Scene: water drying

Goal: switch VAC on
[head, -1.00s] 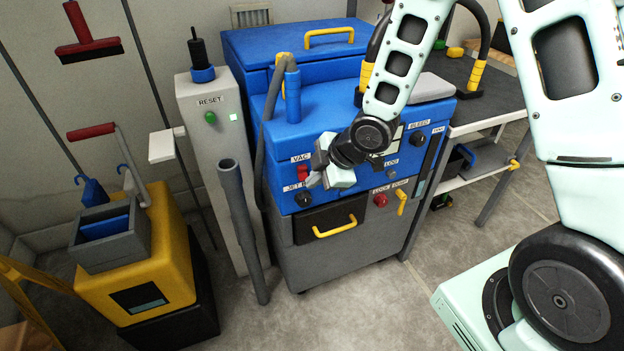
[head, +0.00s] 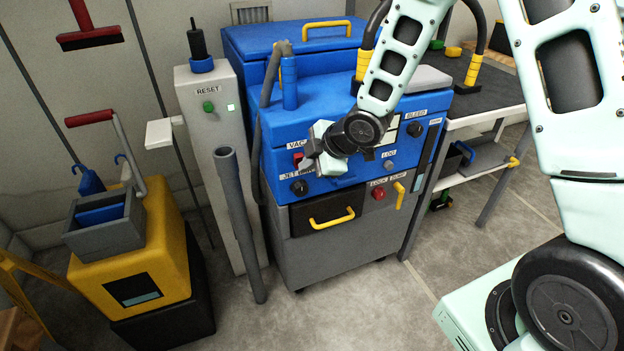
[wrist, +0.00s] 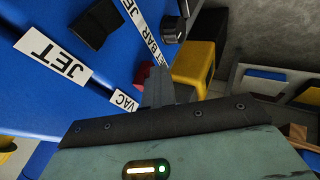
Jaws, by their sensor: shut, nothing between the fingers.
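The VAC switch (head: 298,158) is a small red rocker on the blue machine's front panel, under the VAC label (head: 295,145). My gripper (head: 308,166) is shut and empty, with its tips right at the switch, partly covering it. In the wrist view the shut fingers (wrist: 160,86) lie over the panel, and a dark red part of the switch (wrist: 143,73) shows beside them. The VAC label (wrist: 124,101) is next to the fingers there. I cannot tell whether the tips touch the switch or which way it is set.
A black JET BAR knob (head: 299,187) sits just below the switch. A grey hose (head: 256,140) hangs left of the panel.

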